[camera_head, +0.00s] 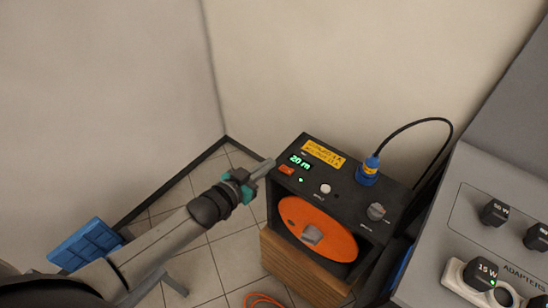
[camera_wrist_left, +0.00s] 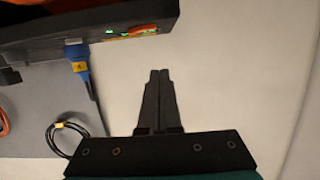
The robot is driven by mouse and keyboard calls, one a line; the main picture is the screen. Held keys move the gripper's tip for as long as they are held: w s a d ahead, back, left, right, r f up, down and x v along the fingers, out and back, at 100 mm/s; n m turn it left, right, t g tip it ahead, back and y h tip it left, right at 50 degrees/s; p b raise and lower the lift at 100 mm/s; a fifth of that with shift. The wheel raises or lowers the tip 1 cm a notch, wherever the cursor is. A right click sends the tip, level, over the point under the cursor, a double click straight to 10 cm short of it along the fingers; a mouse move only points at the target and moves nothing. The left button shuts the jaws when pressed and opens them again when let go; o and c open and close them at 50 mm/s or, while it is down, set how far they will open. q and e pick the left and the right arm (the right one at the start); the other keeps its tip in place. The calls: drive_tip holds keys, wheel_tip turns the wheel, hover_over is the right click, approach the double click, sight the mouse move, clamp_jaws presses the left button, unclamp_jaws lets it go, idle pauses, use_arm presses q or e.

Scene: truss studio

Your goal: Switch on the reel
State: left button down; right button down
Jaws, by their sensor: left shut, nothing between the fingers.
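The reel (camera_head: 318,190) is a black box with an orange drum (camera_head: 318,228) in its front, standing on a wooden block. Its top has a lit green display reading 20 m (camera_head: 300,160), a small orange switch (camera_head: 287,169), a lit green lamp, a pale button (camera_head: 325,188) and a grey knob (camera_head: 376,211). My left gripper (camera_head: 266,166) is shut and empty, its tips close to the box's left corner by the orange switch; touching or not, I cannot tell. In the left wrist view the shut fingers (camera_wrist_left: 158,75) point toward bare wall, and the box (camera_wrist_left: 90,22) is at upper left.
A blue plug (camera_head: 367,171) with a black cable stands on the box's top at the back. A grey adapter panel (camera_head: 465,235) with black adapters is on the right. A blue crate (camera_head: 86,246) is at lower left. An orange cable (camera_head: 262,299) lies on the tiled floor.

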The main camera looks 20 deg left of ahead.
use_arm(q)
drive_tip(key=shift+p+v, duration=0.45)
drive_tip(key=shift+v, duration=2.55)
drive_tip(key=shift+a, duration=0.1)
drive_tip(key=s+a+f+n+g+y+b, duration=0.1)
drive_tip(key=s+f+g, duration=0.1)
drive_tip(key=s+f, duration=0.5)
drive_tip(key=s+a+f+g+y+b, duration=0.1)
drive_tip(key=s+a+f+g+y, duration=0.15)
drive_tip(key=f, duration=0.85)
drive_tip(key=s+a+f+n+g+y+b, duration=0.15)
drive_tip(key=s+f, duration=0.35)
drive_tip(key=f, duration=0.5)
drive_tip(key=s+d+f+g+b, duration=0.1)
drive_tip(key=s+f+g, duration=0.1)
drive_tip(key=s+f, duration=0.2)
drive_tip(key=s+d+f+g, duration=0.2)
drive_tip(key=s+f+g, duration=0.1)
drive_tip(key=s, duration=0.7)
drive_tip(key=s+d+f+g+b, duration=0.1)
drive_tip(key=s+d+f+g, duration=0.1)
drive_tip(key=s+f, duration=0.3)
drive_tip(key=s, duration=0.3)
drive_tip(key=shift+d+f+m+b, duration=0.15)
drive_tip(key=shift+f+m+b, duration=0.05)
drive_tip(key=shift+m+b, duration=0.15)
drive_tip(key=shift+s, duration=0.1)
